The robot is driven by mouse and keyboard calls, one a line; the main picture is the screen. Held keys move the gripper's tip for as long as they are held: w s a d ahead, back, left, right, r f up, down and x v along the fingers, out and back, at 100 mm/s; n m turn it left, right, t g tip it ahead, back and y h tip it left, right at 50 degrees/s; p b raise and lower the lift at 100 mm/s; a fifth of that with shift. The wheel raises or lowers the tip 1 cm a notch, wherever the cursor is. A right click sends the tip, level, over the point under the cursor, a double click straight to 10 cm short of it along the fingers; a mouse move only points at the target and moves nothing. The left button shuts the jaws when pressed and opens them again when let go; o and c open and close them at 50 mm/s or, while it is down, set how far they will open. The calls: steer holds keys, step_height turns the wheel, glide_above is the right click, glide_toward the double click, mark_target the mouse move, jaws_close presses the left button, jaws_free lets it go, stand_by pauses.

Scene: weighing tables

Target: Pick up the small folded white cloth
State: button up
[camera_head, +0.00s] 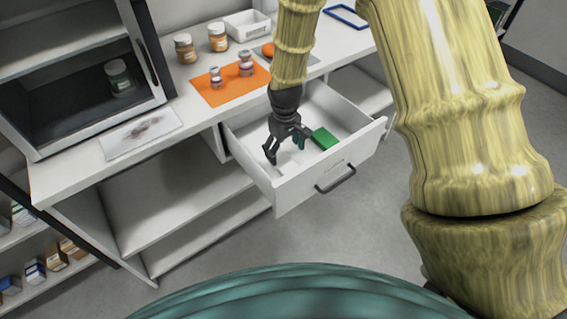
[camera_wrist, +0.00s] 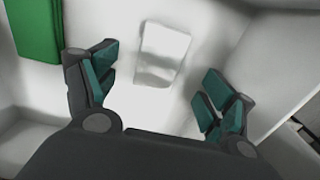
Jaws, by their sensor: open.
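The small folded white cloth (camera_wrist: 163,50) lies flat on the floor of the open white drawer, ahead of and between my fingers in the wrist view. In the head view it is mostly hidden by my gripper and hard to tell from the white drawer. My gripper (camera_head: 286,155) points down into the drawer (camera_head: 300,187). In the wrist view my gripper (camera_wrist: 160,93) is open, with teal finger pads spread apart and nothing between them. I cannot tell the exact height above the cloth.
A green block or folded item (camera_head: 324,138) lies in the drawer beside my gripper. The drawer walls surround my gripper closely. Above, the counter holds an orange mat (camera_head: 215,96) with small jars, brown jars (camera_head: 185,48) and a white bin (camera_head: 247,25). An open cabinet (camera_head: 75,60) stands left.

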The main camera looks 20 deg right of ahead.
mark_target(283, 161)
steer(key=shift+w+a+f+p, duration=0.15)
steer(key=shift+f+p, duration=0.1)
steer(key=shift+f, duration=1.2)
steer(key=shift+w+f+p, duration=0.1)
steer(key=shift+f+p, duration=0.15)
steer(key=shift+f, duration=1.2)
steer(key=shift+c, duration=0.2)
steer(key=c, duration=0.9)
